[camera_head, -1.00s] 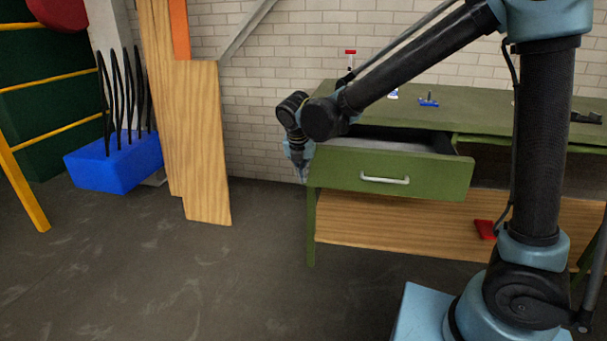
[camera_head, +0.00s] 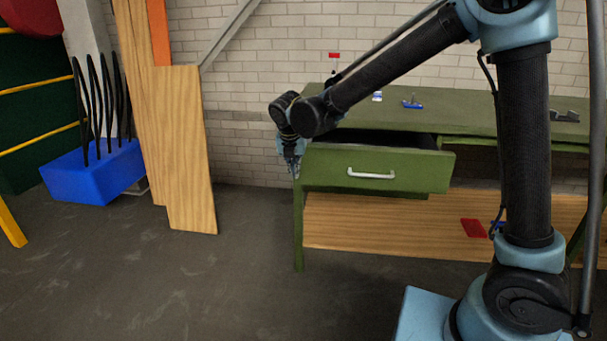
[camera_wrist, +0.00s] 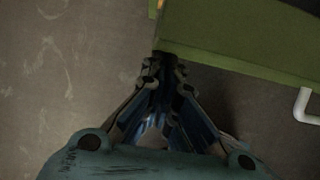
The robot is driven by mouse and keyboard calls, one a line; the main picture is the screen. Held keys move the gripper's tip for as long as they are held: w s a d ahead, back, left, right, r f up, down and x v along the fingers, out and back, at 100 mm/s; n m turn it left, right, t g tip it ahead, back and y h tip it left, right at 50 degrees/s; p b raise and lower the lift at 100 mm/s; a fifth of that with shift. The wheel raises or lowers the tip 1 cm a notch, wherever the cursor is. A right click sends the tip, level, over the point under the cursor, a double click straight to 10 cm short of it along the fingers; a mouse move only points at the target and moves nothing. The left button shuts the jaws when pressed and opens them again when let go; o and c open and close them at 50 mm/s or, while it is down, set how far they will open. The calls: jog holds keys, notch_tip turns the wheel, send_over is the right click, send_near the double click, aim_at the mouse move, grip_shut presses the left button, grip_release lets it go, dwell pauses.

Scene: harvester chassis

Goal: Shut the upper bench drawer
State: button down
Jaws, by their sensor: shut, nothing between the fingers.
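The upper bench drawer (camera_head: 410,168) is green with a white bar handle (camera_head: 371,174). It stands pulled out from the bench (camera_head: 470,118), with a dark gap showing above its front. My gripper (camera_head: 292,168) points down at the left end of the drawer front. In the wrist view my gripper (camera_wrist: 168,62) is shut and empty, with its fingertips at the corner of the green drawer front (camera_wrist: 235,50). Whether the tips touch it I cannot tell. The handle (camera_wrist: 305,106) shows at the right edge of that view. My arm hides part of the drawer's left side.
Small blue items (camera_head: 411,104) lie on the bench top. A red thing (camera_head: 473,228) lies on the lower wooden shelf (camera_head: 400,222). Wooden boards (camera_head: 190,150) and a blue box (camera_head: 95,172) stand at the left. The floor before the bench is clear.

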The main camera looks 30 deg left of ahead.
jog(key=w+a, duration=0.3)
jog(key=w, duration=0.7)
jog(key=w+a, duration=0.3)
jog(key=w, duration=0.8)
jog(key=shift+a, duration=0.25)
jog(key=shift+w, duration=0.1)
jog(key=s, duration=0.1)
jog(key=s+d, duration=0.1)
jog(key=s, duration=0.1)
jog(key=shift+s+d, duration=0.2)
jog(key=shift+s, duration=0.1)
jog(key=v, duration=1)
jog(key=shift+s, duration=0.35)
